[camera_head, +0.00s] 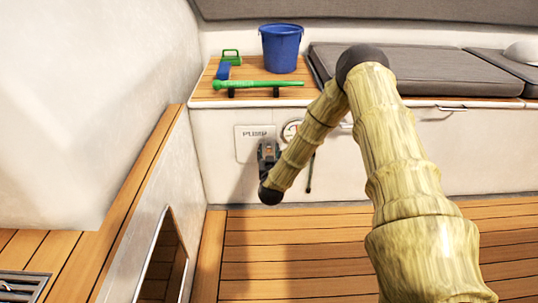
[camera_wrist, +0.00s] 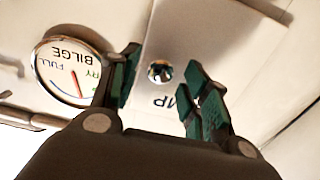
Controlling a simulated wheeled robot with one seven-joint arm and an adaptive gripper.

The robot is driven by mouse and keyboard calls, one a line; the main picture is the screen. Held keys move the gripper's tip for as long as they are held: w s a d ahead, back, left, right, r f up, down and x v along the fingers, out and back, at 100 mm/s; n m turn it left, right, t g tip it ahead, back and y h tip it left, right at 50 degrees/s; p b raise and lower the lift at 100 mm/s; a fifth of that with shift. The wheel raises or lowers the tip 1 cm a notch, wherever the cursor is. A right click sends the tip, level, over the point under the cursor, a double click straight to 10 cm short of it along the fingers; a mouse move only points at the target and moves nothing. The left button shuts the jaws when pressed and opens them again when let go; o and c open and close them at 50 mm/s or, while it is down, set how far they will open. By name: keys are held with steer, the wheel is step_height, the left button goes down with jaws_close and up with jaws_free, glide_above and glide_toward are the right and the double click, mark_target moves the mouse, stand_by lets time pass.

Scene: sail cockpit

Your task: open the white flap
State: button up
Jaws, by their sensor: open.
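The white flap (camera_head: 245,149) is a small light panel marked "PUMP" on the front of the white bench. It lies flush with the bench front and looks closed. In the wrist view the flap (camera_wrist: 215,45) fills the upper middle, its lettering upside down, with a small shiny round metal fitting (camera_wrist: 160,72) on it. My gripper (camera_head: 268,150) is at the flap's right side and hides part of it. In the wrist view my gripper (camera_wrist: 162,66) is open and empty. The fitting shows between its green fingertips; whether they touch the flap I cannot tell.
A round bilge gauge (camera_wrist: 68,72) sits beside the flap, close to one finger. On the bench above are a blue bucket (camera_head: 281,48), a green-handled tool (camera_head: 258,85) and grey cushions (camera_head: 430,75). The wooden floor (camera_head: 300,250) below is clear.

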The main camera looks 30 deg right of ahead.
steer(key=shift+w+d, duration=0.3)
steer(key=shift+w, duration=0.2)
jaws_close()
steer(key=shift+a, duration=0.2)
